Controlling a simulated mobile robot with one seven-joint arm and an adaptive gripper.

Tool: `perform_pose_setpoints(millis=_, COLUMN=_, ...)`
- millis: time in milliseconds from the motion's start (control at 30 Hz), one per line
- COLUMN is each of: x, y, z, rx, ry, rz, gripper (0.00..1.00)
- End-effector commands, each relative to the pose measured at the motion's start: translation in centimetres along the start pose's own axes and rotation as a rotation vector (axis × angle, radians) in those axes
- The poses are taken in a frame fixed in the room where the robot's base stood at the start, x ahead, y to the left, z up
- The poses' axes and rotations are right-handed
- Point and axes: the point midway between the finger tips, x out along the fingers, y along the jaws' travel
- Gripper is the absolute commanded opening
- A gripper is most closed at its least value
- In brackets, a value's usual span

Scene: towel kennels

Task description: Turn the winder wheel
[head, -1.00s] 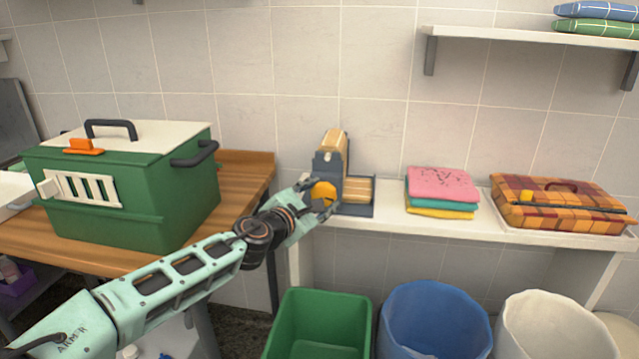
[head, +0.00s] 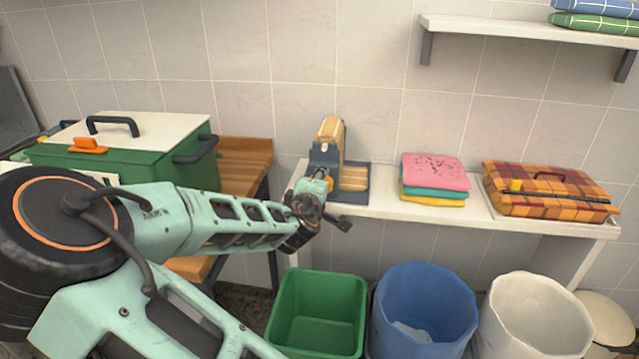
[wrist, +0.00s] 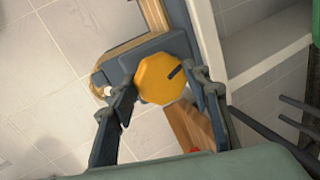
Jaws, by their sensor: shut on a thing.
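The winder (head: 323,158) is a dark grey stand with pale wooden rollers, on the white shelf against the wall. Its wheel is an orange-yellow, many-sided knob (wrist: 160,80) with a dark mark near its rim. In the head view my gripper (head: 322,200) is at the front of the winder and hides most of the wheel. In the wrist view my gripper's two dark fingers (wrist: 161,88) stand on either side of the wheel, shut on it.
Folded pink, teal and yellow towels (head: 435,178) and a plaid case (head: 548,190) lie right of the winder. A green kennel (head: 150,160) stands on the wooden table at left. Green (head: 318,310), blue (head: 425,310) and white (head: 533,315) bins stand below the shelf.

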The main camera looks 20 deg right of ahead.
Motion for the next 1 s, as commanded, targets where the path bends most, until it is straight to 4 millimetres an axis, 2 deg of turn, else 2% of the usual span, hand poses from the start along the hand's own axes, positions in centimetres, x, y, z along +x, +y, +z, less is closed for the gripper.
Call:
perform_pose_setpoints(millis=600, x=0.27, y=-0.55, z=0.58, rx=0.551, ry=0.185, rz=-0.019, gripper=0.20)
perform_pose_setpoints(millis=1000, x=0.28, y=-0.57, z=0.54, rx=0.780, ry=0.267, rz=-0.029, gripper=0.20)
